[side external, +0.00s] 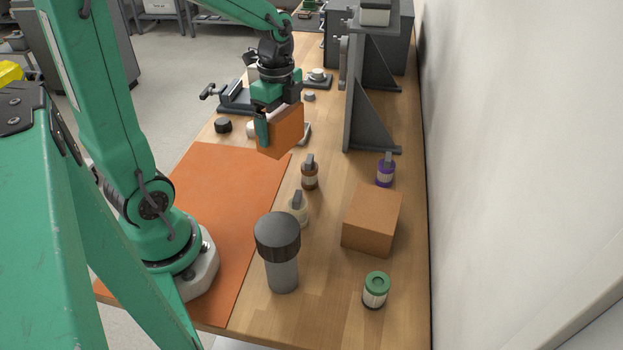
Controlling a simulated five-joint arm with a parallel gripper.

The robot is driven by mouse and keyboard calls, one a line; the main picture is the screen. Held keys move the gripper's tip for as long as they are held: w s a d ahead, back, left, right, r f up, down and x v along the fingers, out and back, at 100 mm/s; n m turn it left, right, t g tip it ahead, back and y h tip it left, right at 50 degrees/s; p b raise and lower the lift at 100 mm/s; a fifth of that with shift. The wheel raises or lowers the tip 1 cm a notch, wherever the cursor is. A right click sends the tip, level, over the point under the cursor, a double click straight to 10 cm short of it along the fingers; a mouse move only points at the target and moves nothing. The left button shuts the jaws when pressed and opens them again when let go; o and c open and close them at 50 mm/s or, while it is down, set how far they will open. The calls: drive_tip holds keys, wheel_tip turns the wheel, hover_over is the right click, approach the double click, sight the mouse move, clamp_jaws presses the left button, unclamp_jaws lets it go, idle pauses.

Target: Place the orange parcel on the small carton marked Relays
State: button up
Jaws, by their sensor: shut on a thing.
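The orange parcel (283,134) is held in the air by my gripper (272,125), above the far end of the orange mat. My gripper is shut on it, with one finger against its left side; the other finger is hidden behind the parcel. A plain brown carton (372,218) stands on the bench at the right, nearer the camera than the parcel and apart from it. No Relays marking shows on its visible faces, so I cannot tell if it is the named carton.
Small bottles, brown (310,175), cream (298,209) and purple (385,171), stand between parcel and carton or behind it. A black-capped grey cylinder (282,262) and green-lidded jar (375,290) stand nearer. A tall grey angle bracket (365,110) rises behind. The orange mat (228,190) is mostly clear.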

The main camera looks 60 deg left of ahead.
drive_tip(key=d+r+m, duration=0.3)
drive_tip(key=d+m, duration=0.4)
drive_tip(key=d, duration=0.7)
drive_tip(key=d+r+m, duration=0.3)
drive_tip(key=d+m, duration=0.3)
drive_tip(key=d, duration=0.9)
drive_tip(key=shift+s+d+r+m, duration=0.15)
drive_tip(key=shift+s+d+m, duration=0.15)
drive_tip(key=shift+m, duration=0.1)
drive_tip(key=shift+w+a, duration=0.1)
drive_tip(key=shift+w, duration=0.05)
hover_over(375, 207)
wheel_tip(375, 207, down, 7)
drive_tip(key=shift+f, duration=2)
drive_tip(key=shift+f, duration=0.1)
